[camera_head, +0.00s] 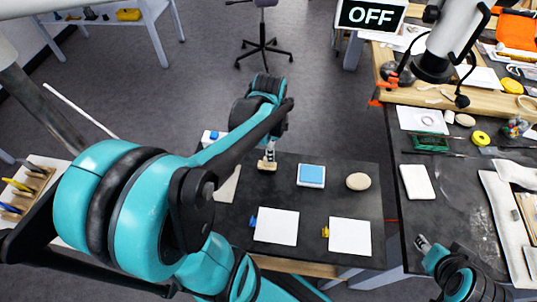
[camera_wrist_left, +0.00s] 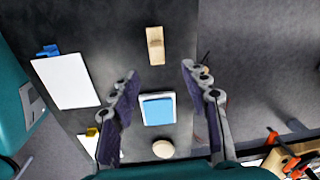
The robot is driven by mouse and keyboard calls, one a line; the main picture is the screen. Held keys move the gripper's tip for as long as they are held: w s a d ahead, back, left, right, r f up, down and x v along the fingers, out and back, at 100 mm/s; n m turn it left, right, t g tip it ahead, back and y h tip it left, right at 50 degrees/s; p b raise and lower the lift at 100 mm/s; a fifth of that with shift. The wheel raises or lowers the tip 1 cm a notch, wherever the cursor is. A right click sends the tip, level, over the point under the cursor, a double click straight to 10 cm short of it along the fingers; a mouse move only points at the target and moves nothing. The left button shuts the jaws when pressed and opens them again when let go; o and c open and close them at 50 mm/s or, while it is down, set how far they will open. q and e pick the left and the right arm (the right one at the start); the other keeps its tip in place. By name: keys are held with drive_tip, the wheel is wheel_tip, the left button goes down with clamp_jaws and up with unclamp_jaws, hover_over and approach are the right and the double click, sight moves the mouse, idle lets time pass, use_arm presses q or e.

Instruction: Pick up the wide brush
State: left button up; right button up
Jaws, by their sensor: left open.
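A short, wide beige piece that looks like the wide brush (camera_head: 267,167) lies on the dark table in the head view, right by my left gripper (camera_head: 268,156). In the left wrist view the brush (camera_wrist_left: 155,46) lies flat beyond the fingertips, roughly centred between them, with a narrower part at one end. My left gripper (camera_wrist_left: 160,72) is open, its two fingers spread wide with nothing between them. It appears above the table; touch with the brush is not seen. My right gripper (camera_head: 423,242) is at the lower right beside the right-hand bench; its jaws are too small to read.
The dark table (camera_head: 336,205) also holds a blue pad in a white tray (camera_head: 311,186), a round beige disc (camera_head: 358,181) and white sheets (camera_head: 277,227) with blue and yellow pieces beside them. A cluttered bench (camera_head: 450,205) stands to the right.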

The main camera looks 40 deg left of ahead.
use_arm(q)
drive_tip(key=shift+a+r+m+g, duration=0.15)
drive_tip(key=shift+a+m+g, duration=0.15)
drive_tip(key=shift+a+m, duration=0.3)
drive_tip(key=shift+a+f, duration=0.2)
wheel_tip(320, 180, down, 3)
drive_tip(key=shift+s+r+b, duration=0.1)
drive_tip(key=shift+s+b, duration=0.05)
drive_tip(key=shift+b, duration=0.3)
drive_tip(key=f+b, duration=0.1)
drive_tip(key=f, duration=0.1)
drive_tip(key=f+b, duration=0.1)
drive_tip(key=f, duration=0.2)
drive_tip(key=shift+s+d, duration=0.1)
drive_tip(key=shift+d, duration=0.1)
drive_tip(key=shift+r, duration=0.1)
use_arm(e)
wheel_tip(320, 180, down, 2)
drive_tip(key=shift+s+f, duration=0.1)
drive_tip(key=shift+f, duration=0.1)
use_arm(q)
clamp_jaws()
